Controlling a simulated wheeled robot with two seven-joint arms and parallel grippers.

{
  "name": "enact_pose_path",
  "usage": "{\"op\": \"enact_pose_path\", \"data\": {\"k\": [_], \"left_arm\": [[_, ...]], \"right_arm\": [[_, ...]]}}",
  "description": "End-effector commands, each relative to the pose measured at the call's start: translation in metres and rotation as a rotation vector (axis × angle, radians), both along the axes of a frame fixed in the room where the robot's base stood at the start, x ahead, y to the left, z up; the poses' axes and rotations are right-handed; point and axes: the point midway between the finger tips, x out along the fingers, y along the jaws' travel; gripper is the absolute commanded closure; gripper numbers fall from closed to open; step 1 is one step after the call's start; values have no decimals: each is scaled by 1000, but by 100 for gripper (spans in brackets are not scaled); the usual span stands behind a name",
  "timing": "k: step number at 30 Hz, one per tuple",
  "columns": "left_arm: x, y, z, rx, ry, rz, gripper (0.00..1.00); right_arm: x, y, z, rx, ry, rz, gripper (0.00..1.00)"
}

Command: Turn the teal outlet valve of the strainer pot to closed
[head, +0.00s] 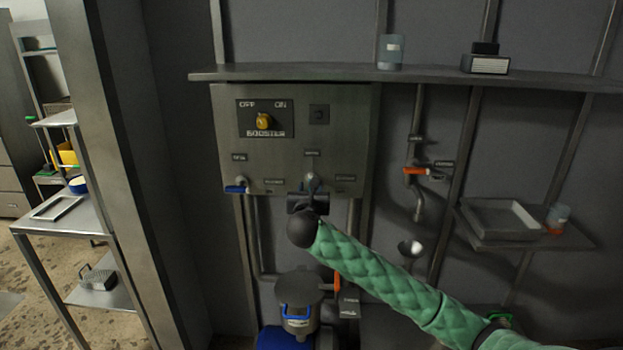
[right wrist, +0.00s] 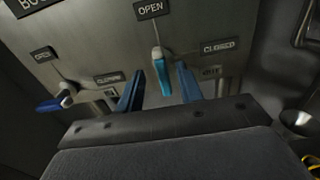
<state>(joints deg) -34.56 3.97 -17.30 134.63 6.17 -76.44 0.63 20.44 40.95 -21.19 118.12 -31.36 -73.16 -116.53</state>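The teal valve handle (right wrist: 163,76) hangs from its pivot on the grey panel, below an OPEN label (right wrist: 150,8). A CLOSED label (right wrist: 220,46) is to its right. My right gripper (right wrist: 158,84) is open, with one blue finger on each side of the handle. The handle appears apart from the left finger and close to the right one; I cannot tell if they touch. In the head view the teal valve (head: 311,178) shows just above my right gripper (head: 309,192), which hides part of it. My left gripper is not in view.
A blue lever (right wrist: 55,102) sits left of the teal one. A yellow BOOSTER knob (head: 264,121) is higher on the panel (head: 350,130). A lidded grey pot (head: 298,290) stands below. An orange-handled valve (head: 416,171) and a shelf tray (head: 500,222) are to the right.

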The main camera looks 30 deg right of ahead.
Motion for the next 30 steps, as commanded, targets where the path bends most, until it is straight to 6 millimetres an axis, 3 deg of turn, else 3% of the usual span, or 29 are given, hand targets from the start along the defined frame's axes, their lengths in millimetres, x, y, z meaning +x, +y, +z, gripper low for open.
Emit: {"op": "enact_pose_path", "data": {"k": [15,26,27,30], "left_arm": [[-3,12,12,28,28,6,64],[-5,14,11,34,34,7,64],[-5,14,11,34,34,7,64],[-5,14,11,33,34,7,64]], "right_arm": [[54,-37,1,2,0,-2,64],[59,-40,0,3,-1,0,64],[59,-40,0,3,-1,0,66],[59,-40,0,3,-1,-1,85]]}}
